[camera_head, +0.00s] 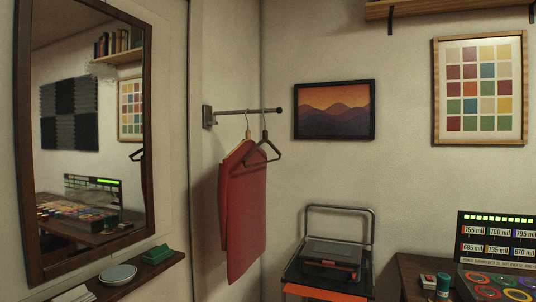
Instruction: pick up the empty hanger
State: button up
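A dark, empty hanger (274,149) hangs by its hook near the free end of a wall rail (245,111), left of the picture's middle. Beside it, closer to the wall mount, a light wooden hanger (236,150) carries a long red cloth or garment (243,215). The dark hanger's left part overlaps the top of the red cloth in this view, and I cannot tell whether they touch. My gripper is not in view.
A framed mirror (150,130) is on the left wall, above a narrow shelf (130,284) with a dish (119,274) and a green item (157,255). A metal-handled cart (372,250) stands right of the cloth. A desk (415,265) is at the right.

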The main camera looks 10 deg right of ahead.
aim_at(265, 133)
jog(key=u, duration=2)
jog(key=z, duration=2)
jog(key=i+l+u, duration=0.2)
jog(key=i, duration=0.35)
jog(key=j, duration=0.1)
